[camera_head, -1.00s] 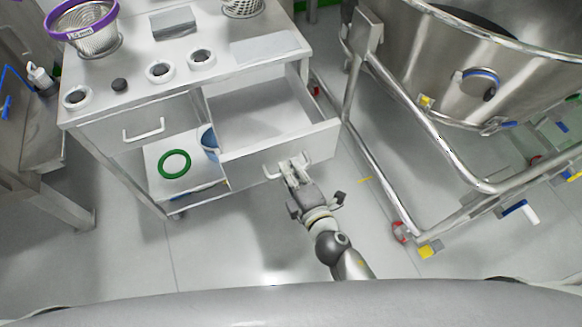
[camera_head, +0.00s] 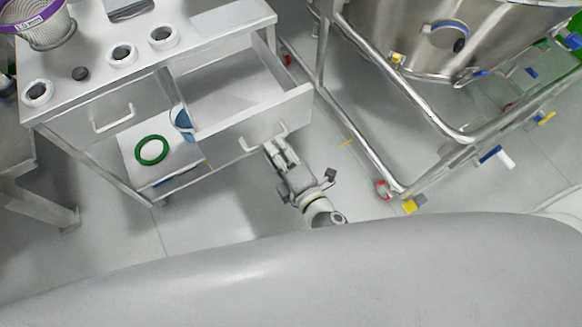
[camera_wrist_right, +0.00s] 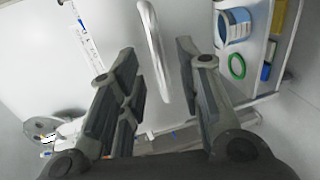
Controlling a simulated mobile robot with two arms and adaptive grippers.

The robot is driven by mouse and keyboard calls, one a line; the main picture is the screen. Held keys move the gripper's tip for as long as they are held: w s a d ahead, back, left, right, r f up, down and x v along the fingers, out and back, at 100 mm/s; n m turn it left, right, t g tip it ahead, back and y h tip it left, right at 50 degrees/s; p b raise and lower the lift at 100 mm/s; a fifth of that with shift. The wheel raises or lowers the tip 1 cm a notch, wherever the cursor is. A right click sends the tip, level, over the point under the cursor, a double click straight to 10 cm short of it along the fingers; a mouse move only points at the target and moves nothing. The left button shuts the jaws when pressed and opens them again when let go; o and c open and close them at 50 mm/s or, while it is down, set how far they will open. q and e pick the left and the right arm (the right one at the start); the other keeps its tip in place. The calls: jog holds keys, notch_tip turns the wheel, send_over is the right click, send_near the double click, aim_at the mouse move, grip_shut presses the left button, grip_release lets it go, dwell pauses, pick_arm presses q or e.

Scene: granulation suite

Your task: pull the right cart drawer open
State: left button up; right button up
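The right cart drawer (camera_head: 252,128) stands pulled out from the steel cart, and its inside shows as empty. Its pale bar handle (camera_head: 264,140) is on the drawer front. My right gripper (camera_head: 279,150) is just in front of the handle in the head view. In the right wrist view, its two dark fingers (camera_wrist_right: 158,85) are spread apart. The handle (camera_wrist_right: 154,45) shows in the gap between them, beyond the tips, and neither finger seems to press on it. My left gripper is not in view.
The left drawer (camera_head: 110,118) is shut. Below it a shelf holds a green ring (camera_head: 152,150) and a blue container (camera_head: 183,120). The cart top (camera_head: 100,80) carries a purple-rimmed sieve (camera_head: 42,22) and several cups. A tubular frame (camera_head: 400,88) with a steel vessel stands close on the right.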

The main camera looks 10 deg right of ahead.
jog(key=v, duration=0.7)
jog(key=shift+s, duration=0.35)
jog(key=shift+d, duration=0.1)
jog(key=s+d+f+m+g+h+p, duration=0.1)
jog(key=s+d+f+m+g, duration=0.3)
jog(key=f, duration=1)
jog(key=s+d+f+m+g+h, duration=0.2)
jog(key=s+f+m, duration=0.25)
jog(key=f, duration=0.95)
jog(key=s+d+f+m+g+h, duration=0.1)
jog(key=s+d+f+m+g, duration=0.3)
jog(key=s+f, duration=0.3)
jog(key=s+d+f+m+g+p, duration=0.1)
jog(key=s+d+f+m+g, duration=0.2)
jog(key=s+d+f+m, duration=0.3)
jog(key=s+d+f, duration=0.1)
jog(key=s, duration=0.4)
jog(key=shift+f+m+g+h, duration=0.3)
jog(key=shift+m+g+h, duration=0.05)
jog(key=shift+g+h, duration=0.05)
